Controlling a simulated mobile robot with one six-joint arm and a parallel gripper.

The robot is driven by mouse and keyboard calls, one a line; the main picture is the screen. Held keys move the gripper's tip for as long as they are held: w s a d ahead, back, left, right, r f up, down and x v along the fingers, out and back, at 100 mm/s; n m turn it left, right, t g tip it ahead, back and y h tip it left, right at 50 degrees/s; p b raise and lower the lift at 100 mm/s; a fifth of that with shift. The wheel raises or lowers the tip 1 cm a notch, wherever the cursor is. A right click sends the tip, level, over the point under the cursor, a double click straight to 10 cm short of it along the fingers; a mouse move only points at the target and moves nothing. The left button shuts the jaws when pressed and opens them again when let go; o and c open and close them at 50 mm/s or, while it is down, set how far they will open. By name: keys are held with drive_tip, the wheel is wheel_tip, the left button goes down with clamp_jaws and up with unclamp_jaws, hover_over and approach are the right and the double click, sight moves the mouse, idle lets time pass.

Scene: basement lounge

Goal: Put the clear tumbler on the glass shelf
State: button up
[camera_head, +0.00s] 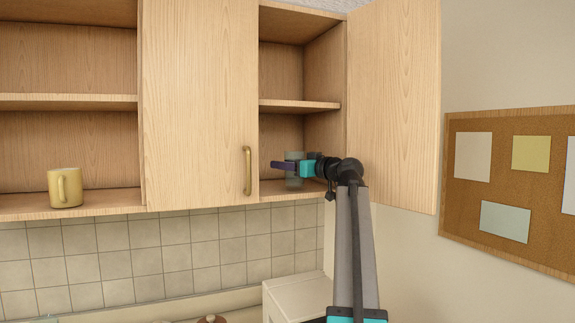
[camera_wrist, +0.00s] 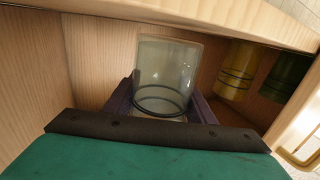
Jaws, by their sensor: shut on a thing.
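The clear tumbler (camera_head: 293,181) is inside the right cabinet compartment in the head view, upright and low over the wooden bottom shelf (camera_head: 285,193). I cannot tell whether its base touches the shelf. My gripper (camera_head: 289,165) is shut around its side, reaching in from the right. In the wrist view the tumbler (camera_wrist: 166,72) stands between the purple fingers of my gripper (camera_wrist: 162,103). A yellow ringed glass (camera_wrist: 237,70) and a dark green glass (camera_wrist: 287,76) stand to its right in the wrist view. No shelf made of glass shows.
A middle shelf (camera_head: 298,105) lies above the tumbler. The open right door (camera_head: 395,100) stands close beside my arm. A closed door (camera_head: 198,100) with a brass handle is to the left. A yellow mug (camera_head: 68,188) sits in the left compartment. A corkboard (camera_head: 470,213) hangs at right.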

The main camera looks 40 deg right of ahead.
drive_tip(key=shift+f+b, duration=0.55)
drive_tip(key=shift+f, duration=0.05)
idle(0.3)
drive_tip(key=o, duration=1.4)
drive_tip(key=shift+c, duration=0.2)
drive_tip(key=shift+s, duration=0.1)
drive_tip(key=s+b, duration=0.3)
drive_tip(key=s, duration=1)
drive_tip(key=shift+s+b, duration=0.3)
drive_tip(key=shift+s, duration=0.1)
